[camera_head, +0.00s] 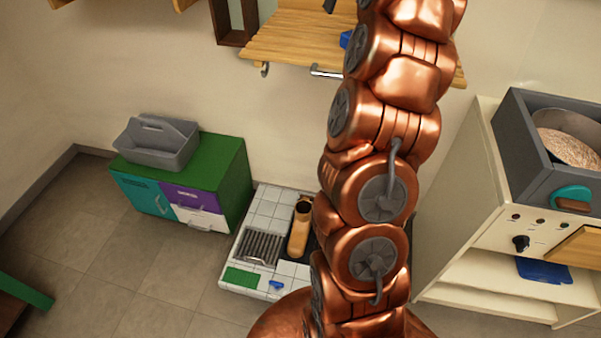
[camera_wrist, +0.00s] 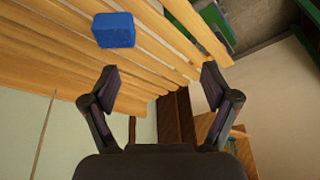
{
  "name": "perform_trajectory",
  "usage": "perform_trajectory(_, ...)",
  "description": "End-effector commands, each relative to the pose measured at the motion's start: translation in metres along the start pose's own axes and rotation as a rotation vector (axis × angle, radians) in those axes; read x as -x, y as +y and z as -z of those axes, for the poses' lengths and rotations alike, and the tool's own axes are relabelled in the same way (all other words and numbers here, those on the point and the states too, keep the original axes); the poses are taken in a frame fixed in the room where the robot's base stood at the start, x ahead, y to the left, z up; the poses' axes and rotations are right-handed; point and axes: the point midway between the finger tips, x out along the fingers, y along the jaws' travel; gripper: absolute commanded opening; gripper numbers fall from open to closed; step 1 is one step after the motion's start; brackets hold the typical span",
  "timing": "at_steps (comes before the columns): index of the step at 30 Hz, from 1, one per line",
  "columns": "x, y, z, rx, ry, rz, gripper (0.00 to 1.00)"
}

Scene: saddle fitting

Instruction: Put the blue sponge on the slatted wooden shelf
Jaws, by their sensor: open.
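The blue sponge (camera_wrist: 114,29) rests on the slatted wooden shelf (camera_wrist: 65,72) in the wrist view, at the upper left. In the head view a small part of the blue sponge (camera_head: 346,39) shows on the slatted wooden shelf (camera_head: 290,38), beside my arm, which hides the rest. My gripper (camera_wrist: 160,78) is open and empty in the wrist view. Its fingers are apart from the sponge, which lies beyond the left fingertip. In the head view my gripper is not clearly visible.
A metal bar (camera_head: 326,73) runs at the shelf's front edge. A dark wooden frame (camera_head: 234,20) is left of the shelf. Below stand a green cabinet (camera_head: 225,165) with a grey caddy (camera_head: 157,142) and a low tiled unit (camera_head: 262,215). A cream stove unit (camera_head: 470,190) with a grey crate (camera_head: 520,130) is right.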

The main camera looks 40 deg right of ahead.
Motion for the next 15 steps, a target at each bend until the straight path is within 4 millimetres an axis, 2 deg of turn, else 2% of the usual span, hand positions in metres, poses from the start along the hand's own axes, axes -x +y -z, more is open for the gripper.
perform_trajectory(1,-0.002,-0.019,0.001,0.017,-0.010,0.015,0.87)
perform_trajectory(8,-0.017,-0.093,-0.005,0.059,-0.068,0.066,0.87)
perform_trajectory(15,-0.032,-0.167,-0.031,0.096,-0.137,0.097,0.87)
